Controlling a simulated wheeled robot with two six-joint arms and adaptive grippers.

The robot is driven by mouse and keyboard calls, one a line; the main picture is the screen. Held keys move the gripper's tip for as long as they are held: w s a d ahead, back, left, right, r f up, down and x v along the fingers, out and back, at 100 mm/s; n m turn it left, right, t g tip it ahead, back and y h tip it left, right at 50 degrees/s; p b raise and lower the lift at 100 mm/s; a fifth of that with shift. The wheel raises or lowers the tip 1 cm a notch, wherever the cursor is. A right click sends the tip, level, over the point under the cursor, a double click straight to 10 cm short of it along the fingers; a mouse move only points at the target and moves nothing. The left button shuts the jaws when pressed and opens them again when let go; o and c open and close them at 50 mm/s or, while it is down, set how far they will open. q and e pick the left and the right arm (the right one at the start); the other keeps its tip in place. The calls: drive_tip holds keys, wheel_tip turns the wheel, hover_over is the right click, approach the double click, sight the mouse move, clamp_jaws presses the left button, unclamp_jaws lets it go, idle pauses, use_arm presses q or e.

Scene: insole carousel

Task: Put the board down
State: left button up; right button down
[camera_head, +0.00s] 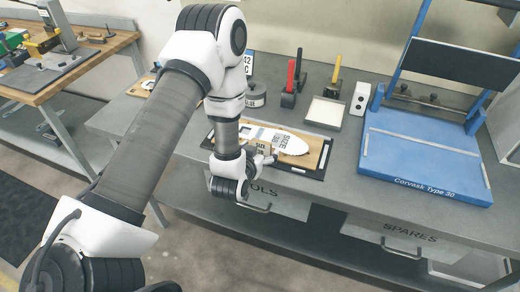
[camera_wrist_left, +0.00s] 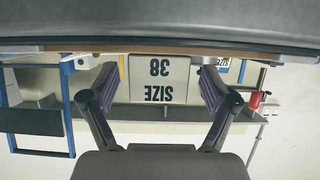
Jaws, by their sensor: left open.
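The board (camera_head: 317,153) is wood-coloured and carries a white insole shape marked with a size. It lies flat in a dark-edged frame (camera_head: 312,174) near the front edge of the grey bench. My left gripper (camera_head: 264,158) is at the board's front left part and partly hides it. In the left wrist view, which is upside down, the two fingers (camera_wrist_left: 155,88) are apart, one on each side of a pale block marked SIZE 38 (camera_wrist_left: 158,80). I cannot tell whether they touch it. My right gripper is not in view.
A blue press (camera_head: 420,165) stands to the right on the bench. Behind the board are a white tray (camera_head: 326,112), a red-handled tool (camera_head: 290,84), a yellow-handled tool (camera_head: 335,78) and a round tin (camera_head: 256,98). A wooden workbench (camera_head: 75,72) is at the far left.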

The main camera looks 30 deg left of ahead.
use_arm(q)
drive_tip(key=shift+s+d, duration=0.1)
drive_tip(key=shift+s, duration=0.05)
drive_tip(key=b+v, duration=0.1)
drive_tip(key=v, duration=0.5)
drive_tip(key=shift+f, duration=0.1)
drive_tip(key=r+p+v, duration=0.1)
drive_tip(key=p+v, duration=0.5)
drive_tip(key=p, duration=0.3)
drive_tip(key=s+d+f+m+g+h, duration=0.1)
drive_tip(key=s+d+f+g, duration=0.2)
drive_tip(key=s+f+g, duration=0.3)
drive_tip(key=s+d+f+m+g+h, duration=0.1)
drive_tip(key=s+d+f+g+h, duration=0.1)
drive_tip(key=s+f+g, duration=0.5)
drive_tip(key=s+f, duration=0.2)
drive_tip(key=s, duration=0.2)
drive_tip(key=shift+d, duration=0.4)
drive_tip(key=shift+s+f, duration=0.1)
